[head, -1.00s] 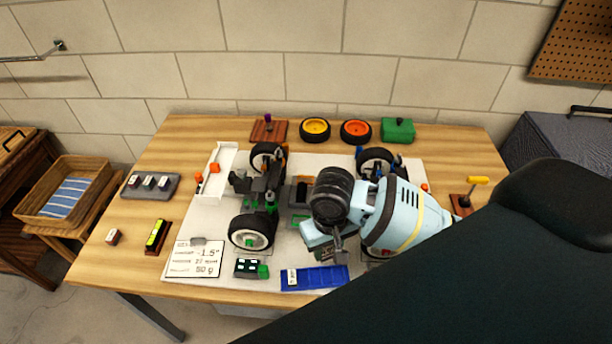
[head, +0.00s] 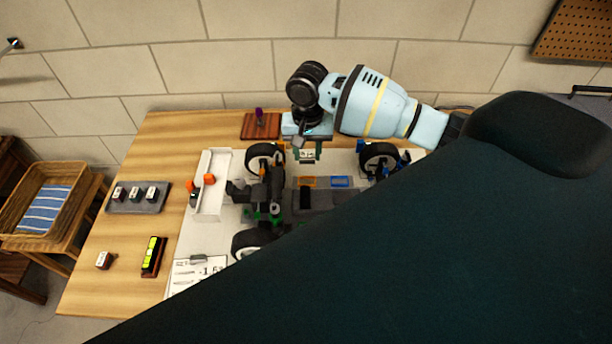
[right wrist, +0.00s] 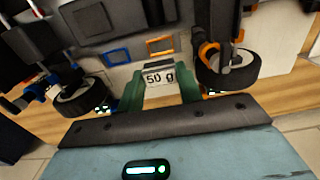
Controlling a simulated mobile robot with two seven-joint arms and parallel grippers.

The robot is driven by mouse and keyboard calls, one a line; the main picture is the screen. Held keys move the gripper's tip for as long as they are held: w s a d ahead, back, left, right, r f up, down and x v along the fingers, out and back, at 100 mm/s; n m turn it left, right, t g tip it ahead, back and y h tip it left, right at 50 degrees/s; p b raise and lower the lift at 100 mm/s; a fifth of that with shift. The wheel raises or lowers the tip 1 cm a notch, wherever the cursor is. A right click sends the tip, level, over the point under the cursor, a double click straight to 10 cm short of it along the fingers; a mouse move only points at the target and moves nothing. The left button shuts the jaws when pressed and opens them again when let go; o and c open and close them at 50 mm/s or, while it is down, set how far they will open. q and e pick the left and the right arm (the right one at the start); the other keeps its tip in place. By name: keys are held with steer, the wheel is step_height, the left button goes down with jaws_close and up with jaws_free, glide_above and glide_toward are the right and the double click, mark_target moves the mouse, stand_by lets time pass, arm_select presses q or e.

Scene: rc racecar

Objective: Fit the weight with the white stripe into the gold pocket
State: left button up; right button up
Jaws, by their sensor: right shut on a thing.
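My right gripper (head: 305,156) is above the rear part of the car, near its back left wheel. Its green fingers (right wrist: 160,92) are shut on a small weight with a white face reading "50 g" (right wrist: 160,77), which also shows in the head view (head: 307,156). I cannot make out a separate stripe on it. The gold pocket (head: 307,182) is an orange-gold frame on the car, just in front of the held weight; it also shows in the right wrist view (right wrist: 160,39). The weight is apart from it. A blue pocket (head: 340,182) is beside it. My left gripper is not in view.
The car's wheels (head: 266,160) and (head: 379,161) flank the pockets. A grey holder (head: 138,205) with three small blocks and a loose block (head: 104,260) are at the left. A brown block with a purple peg (head: 262,127) stands behind. My dark arm hides the front right.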

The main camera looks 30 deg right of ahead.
mark_target(307, 154)
step_height(307, 154, down, 3)
steer(key=shift+f, duration=0.1)
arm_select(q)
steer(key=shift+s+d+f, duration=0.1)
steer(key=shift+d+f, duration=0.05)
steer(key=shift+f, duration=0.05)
arm_select(e)
steer(key=shift+f, duration=0.25)
arm_select(q)
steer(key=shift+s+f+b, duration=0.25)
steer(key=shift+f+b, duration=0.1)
steer(key=shift+b, duration=0.1)
arm_select(e)
steer(key=shift+f, duration=2.4)
steer(key=shift+w+f, duration=0.1)
steer(key=o, duration=1)
steer(key=shift+o, duration=0.2)
step_height(307, 154, up, 12)
steer(key=shift+r+p, duration=0.1)
steer(key=shift+p, duration=0.65)
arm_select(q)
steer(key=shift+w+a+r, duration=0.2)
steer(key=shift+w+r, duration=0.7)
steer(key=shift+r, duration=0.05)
